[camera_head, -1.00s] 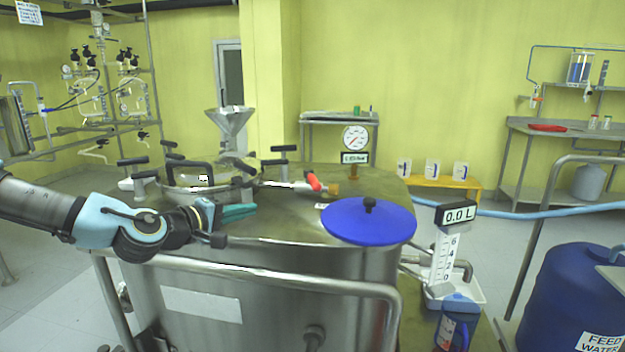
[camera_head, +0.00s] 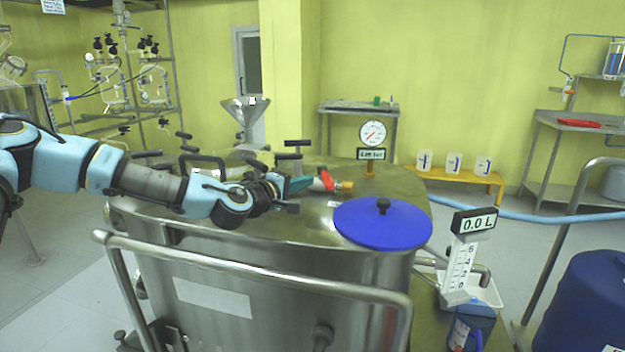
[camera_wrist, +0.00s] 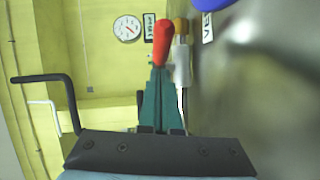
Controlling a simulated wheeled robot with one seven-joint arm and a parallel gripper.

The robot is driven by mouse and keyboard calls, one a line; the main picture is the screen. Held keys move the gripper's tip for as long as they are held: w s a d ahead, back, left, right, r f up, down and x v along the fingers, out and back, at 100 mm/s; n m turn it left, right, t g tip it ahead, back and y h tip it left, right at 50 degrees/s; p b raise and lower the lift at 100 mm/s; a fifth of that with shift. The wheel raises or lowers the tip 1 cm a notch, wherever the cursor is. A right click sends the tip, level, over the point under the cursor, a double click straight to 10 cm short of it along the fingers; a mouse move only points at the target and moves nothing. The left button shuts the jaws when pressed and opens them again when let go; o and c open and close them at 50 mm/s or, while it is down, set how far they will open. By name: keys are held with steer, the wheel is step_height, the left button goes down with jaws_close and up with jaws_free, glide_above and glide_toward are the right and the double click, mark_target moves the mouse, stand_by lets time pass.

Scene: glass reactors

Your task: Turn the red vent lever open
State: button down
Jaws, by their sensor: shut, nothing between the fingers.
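The red vent lever (camera_head: 327,180) is on top of the steel reactor (camera_head: 290,272), beside a brass fitting (camera_head: 346,185). In the wrist view the red lever (camera_wrist: 163,38) stands just beyond my fingertips, with the brass fitting (camera_wrist: 181,26) to its right. My gripper (camera_head: 308,182) reaches in from the left, low over the reactor top, its green fingers closed and empty. In the wrist view the closed fingers (camera_wrist: 158,75) point at the lever's near end. The tips overlap or touch it; I cannot tell which.
A blue lid (camera_head: 383,222) lies on the reactor top to the right. Black-handled clamps (camera_head: 291,150) and a pressure gauge (camera_head: 373,133) stand around the lever. A steel rail (camera_head: 250,270) runs across the front. A 0.0 L display (camera_head: 474,222) is at the right.

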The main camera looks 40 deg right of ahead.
steer(key=shift+s+d+f, duration=0.15)
steer(key=shift+s+d, duration=0.4)
steer(key=shift+d, duration=0.2)
